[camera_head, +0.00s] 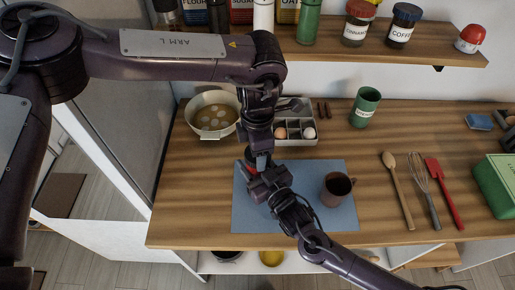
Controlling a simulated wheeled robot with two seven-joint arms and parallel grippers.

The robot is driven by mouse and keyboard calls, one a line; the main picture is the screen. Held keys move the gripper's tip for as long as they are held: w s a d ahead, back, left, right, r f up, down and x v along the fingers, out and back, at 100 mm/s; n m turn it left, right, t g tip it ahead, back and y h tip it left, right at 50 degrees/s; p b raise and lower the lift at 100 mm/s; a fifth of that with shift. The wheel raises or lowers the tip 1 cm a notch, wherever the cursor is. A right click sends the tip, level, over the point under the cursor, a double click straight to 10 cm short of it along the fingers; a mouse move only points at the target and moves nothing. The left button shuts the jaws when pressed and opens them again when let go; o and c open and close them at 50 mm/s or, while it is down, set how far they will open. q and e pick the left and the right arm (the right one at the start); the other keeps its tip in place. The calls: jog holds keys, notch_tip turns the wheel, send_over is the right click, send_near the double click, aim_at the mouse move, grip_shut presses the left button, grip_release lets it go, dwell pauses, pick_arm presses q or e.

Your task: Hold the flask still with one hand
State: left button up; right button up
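A dark object with a red part (246,167), perhaps the flask, shows in the head view at the upper left of the blue mat (340,215). It is mostly hidden behind my grippers, so its shape and tilt are unclear. My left gripper (262,163) points down from above, right beside the object's top. My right gripper (256,184) reaches in from the lower right, just below the left one and close to the object. The fingers of both are small and overlapped, so I cannot tell whether either one grips it.
A brown mug (337,188) stands on the mat's right side. Behind are a pot (213,114), an egg tray (296,131) and a green cup (365,106). A wooden spoon (397,188), whisk (423,188) and red spatula (444,190) lie right. A shelf (420,57) holds jars.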

pick_arm(q)
jog(key=shift+s+a+f, duration=0.25)
jog(key=shift+a+f, duration=0.25)
jog(key=shift+f, duration=0.35)
jog(key=o, duration=0.9)
jog(key=shift+d, duration=0.3)
jog(key=shift+o, duration=0.2)
jog(key=shift+s+d, duration=0.1)
jog(key=shift+s, duration=0.1)
jog(key=shift+w+d+r, duration=0.1)
jog(key=shift+r, duration=2.4)
jog(key=shift+w, duration=0.1)
jog(key=shift+w+a, duration=0.1)
jog(key=shift+a, duration=0.1)
jog(key=shift+c, duration=0.2)
